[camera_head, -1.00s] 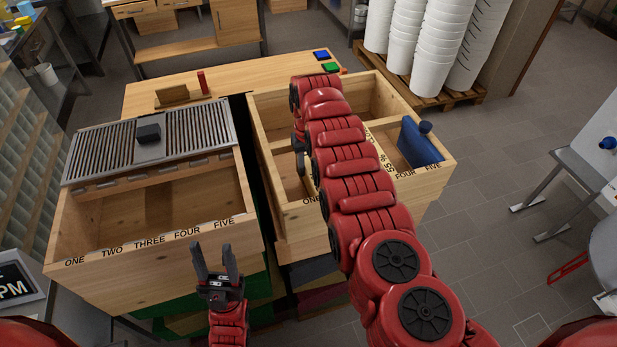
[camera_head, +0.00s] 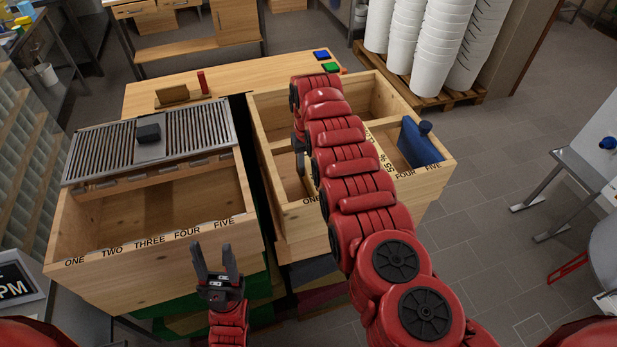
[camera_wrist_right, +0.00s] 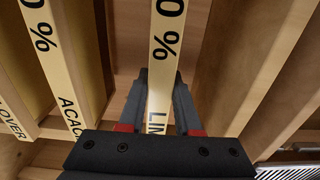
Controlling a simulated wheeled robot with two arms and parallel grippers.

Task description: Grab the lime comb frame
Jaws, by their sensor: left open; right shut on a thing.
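The lime comb frame (camera_wrist_right: 164,50) shows in the right wrist view as a pale wooden bar, with "LIM" and "0 %" readable on it. My right gripper (camera_wrist_right: 160,88) is shut on this bar, one dark finger on each side. In the head view the right gripper (camera_head: 299,145) is mostly hidden by my red arm, over the right wooden box (camera_head: 293,217). The lime frame cannot be made out in that view. My left gripper (camera_head: 216,258) is open and empty in front of the left wooden box (camera_head: 155,255).
An acacia frame (camera_wrist_right: 66,70) and a clover frame (camera_wrist_right: 18,75) are left of the lime frame. A blue object (camera_head: 419,147) stands in the right box. A metal grille (camera_head: 195,128) with a black block (camera_head: 148,133) lies across the left box's back.

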